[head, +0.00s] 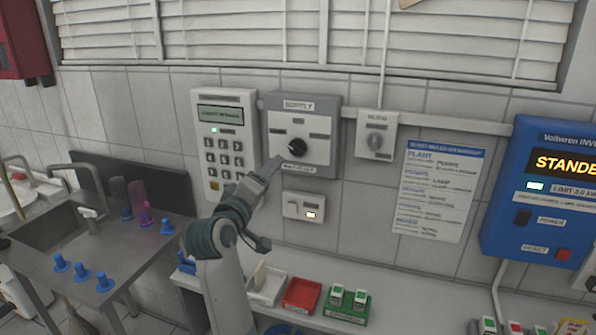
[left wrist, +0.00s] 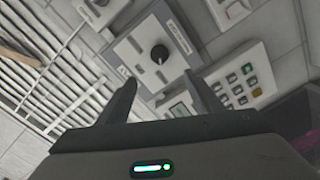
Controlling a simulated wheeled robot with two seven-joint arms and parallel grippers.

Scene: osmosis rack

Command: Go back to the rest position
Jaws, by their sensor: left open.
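My left gripper (head: 270,171) is raised in front of the wall, just below and left of the black rotary knob (head: 297,147) on a grey switch panel (head: 330,108). In the left wrist view, its two fingers (left wrist: 165,105) stand wide apart with nothing between them. The knob (left wrist: 159,54) shows beyond the fingertips, apart from them. My right gripper is not in view.
A keypad (head: 224,140) hangs left of the panel, and a small dial box (head: 376,138) hangs right. A blue inverter box (head: 540,190) is at far right. Red (head: 301,294) and green (head: 346,304) trays sit on the counter below. A sink (head: 75,235) is at left.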

